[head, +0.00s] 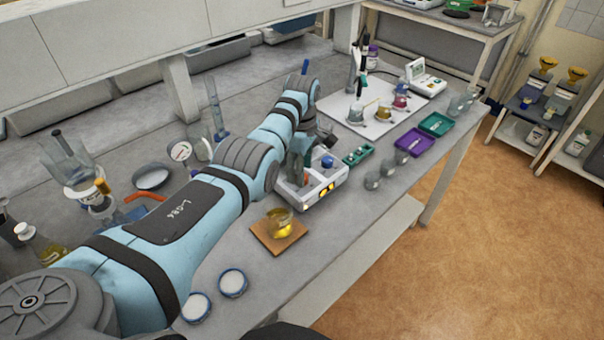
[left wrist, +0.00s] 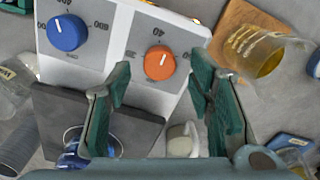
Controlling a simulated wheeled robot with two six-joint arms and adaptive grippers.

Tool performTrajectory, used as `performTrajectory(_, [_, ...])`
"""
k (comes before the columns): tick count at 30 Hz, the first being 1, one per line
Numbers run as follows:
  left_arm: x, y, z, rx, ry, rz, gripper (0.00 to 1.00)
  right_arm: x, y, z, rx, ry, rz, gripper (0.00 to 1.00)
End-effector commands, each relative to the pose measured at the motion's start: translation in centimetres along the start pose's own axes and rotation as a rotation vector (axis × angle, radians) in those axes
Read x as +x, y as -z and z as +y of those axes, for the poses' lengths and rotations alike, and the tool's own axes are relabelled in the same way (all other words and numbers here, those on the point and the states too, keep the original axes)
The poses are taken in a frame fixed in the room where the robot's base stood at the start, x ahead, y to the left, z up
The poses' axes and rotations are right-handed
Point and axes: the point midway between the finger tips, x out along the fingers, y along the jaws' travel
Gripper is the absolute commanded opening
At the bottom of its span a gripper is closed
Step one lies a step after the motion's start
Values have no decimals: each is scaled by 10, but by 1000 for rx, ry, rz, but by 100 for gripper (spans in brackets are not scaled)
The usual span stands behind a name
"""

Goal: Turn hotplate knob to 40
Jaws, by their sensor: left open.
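The white hotplate (head: 330,192) stands on the bench in the head view, with my left gripper (head: 299,160) over its knob panel. In the left wrist view the panel (left wrist: 112,55) carries a blue knob (left wrist: 67,32) and an orange knob (left wrist: 160,62). The orange knob's white mark points up and slightly right, close to the printed 40 above it. My left gripper (left wrist: 161,68) is open, its green fingers left and right of the orange knob in that view. I cannot tell whether they touch it. My right gripper is out of view.
Several glass vessels stand beside and behind my left arm. Purple (head: 415,143) and teal (head: 436,124) trays lie to the right.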

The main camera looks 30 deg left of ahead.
Motion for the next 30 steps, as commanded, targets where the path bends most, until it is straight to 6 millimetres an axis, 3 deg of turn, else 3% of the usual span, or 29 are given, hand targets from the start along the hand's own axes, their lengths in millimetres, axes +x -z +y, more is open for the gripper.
performTrajectory(4, [19,0,1,0,-2,0,48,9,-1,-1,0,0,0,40])
performTrajectory(13, [20,0,1,1,-3,0,48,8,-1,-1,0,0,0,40])
performTrajectory(22, [20,0,1,1,-2,0,0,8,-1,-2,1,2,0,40])
performTrajectory(26, [19,0,1,-51,-2,0,0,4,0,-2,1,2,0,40])
performTrajectory(30, [18,0,0,-268,1,0,0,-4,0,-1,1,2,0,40])
